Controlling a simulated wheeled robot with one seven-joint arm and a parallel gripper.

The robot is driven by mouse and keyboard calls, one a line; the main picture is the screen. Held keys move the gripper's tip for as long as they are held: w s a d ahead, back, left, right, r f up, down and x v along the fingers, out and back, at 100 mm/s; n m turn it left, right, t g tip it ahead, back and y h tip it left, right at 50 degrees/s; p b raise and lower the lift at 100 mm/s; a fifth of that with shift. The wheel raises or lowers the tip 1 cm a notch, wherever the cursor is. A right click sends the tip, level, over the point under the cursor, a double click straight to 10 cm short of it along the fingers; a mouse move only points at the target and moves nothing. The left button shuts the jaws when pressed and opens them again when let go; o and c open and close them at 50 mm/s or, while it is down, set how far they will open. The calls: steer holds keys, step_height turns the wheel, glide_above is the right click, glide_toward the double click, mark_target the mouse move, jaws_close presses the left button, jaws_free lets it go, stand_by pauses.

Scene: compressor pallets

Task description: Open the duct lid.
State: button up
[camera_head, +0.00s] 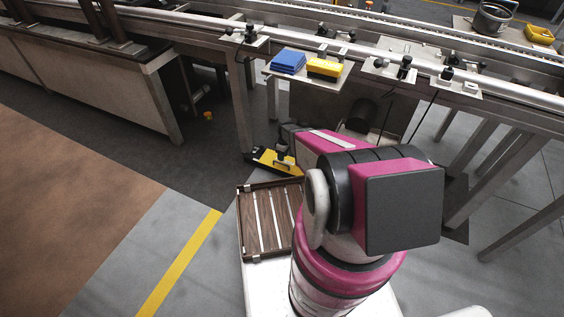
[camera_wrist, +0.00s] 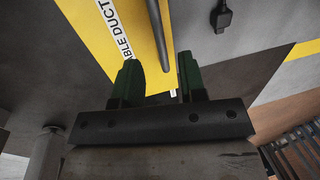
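The yellow duct lid (camera_wrist: 98,48) fills the upper left of the wrist view, with black "BLE DUCT" lettering on a white strip. In the head view the lid (camera_head: 267,157) lies on the floor below the conveyor, partly hidden by my arm. A dark bar (camera_wrist: 158,38), apparently its handle, runs along the lid. My gripper (camera_wrist: 159,64) is open, its two green fingers apart. In the wrist view the bar's near end shows between the fingertips; I cannot tell whether they touch it or how deep they reach.
The conveyor frame (camera_head: 242,105) and its legs stand close behind the lid. A shelf holds a blue stack (camera_head: 288,62) and a yellow box (camera_head: 324,69). A slatted brown tray (camera_head: 262,248) is beside my arm. Open floor lies to the left.

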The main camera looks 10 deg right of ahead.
steer(key=f, duration=0.4)
steer(key=shift+s+a, duration=0.25)
steer(key=shift+s, duration=0.05)
steer(key=shift+c, duration=0.3)
jaws_close()
